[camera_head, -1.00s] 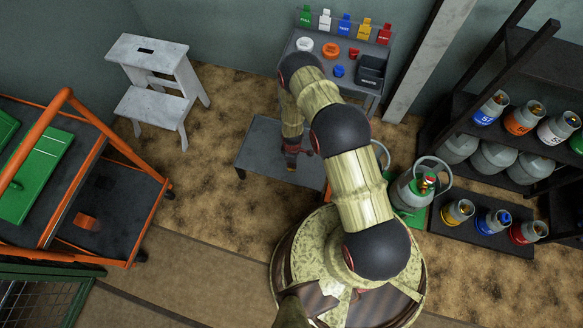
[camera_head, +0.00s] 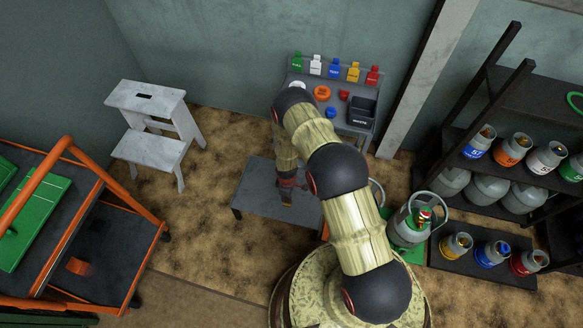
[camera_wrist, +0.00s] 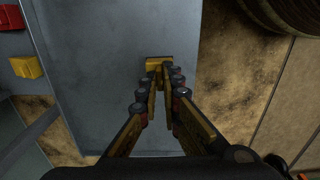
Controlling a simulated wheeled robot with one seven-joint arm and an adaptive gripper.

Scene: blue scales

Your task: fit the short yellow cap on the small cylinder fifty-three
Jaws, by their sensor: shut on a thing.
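My gripper (camera_wrist: 160,78) is shut on a short yellow piece, which looks like the yellow cap (camera_wrist: 158,60). In the head view my gripper (camera_head: 288,190) hangs over the low grey platform (camera_head: 255,200); the cap is too small to make out there. Small cylinders with coloured bands stand on the dark rack at right: blue (camera_head: 474,150), orange (camera_head: 508,155) and white (camera_head: 542,162), with a green one beside them. Lower down stand a yellow-banded one (camera_head: 456,247), a blue one (camera_head: 491,254) and a red one (camera_head: 527,262). Their numbers are too small to read surely.
A grey bench (camera_head: 352,122) behind the platform holds coloured tags, an orange ring (camera_head: 322,93), red and blue caps and a black bin (camera_head: 362,112). A large grey cylinder (camera_head: 407,228) stands right of my arm. A white step stool (camera_head: 150,148) and an orange cart (camera_head: 110,180) are left.

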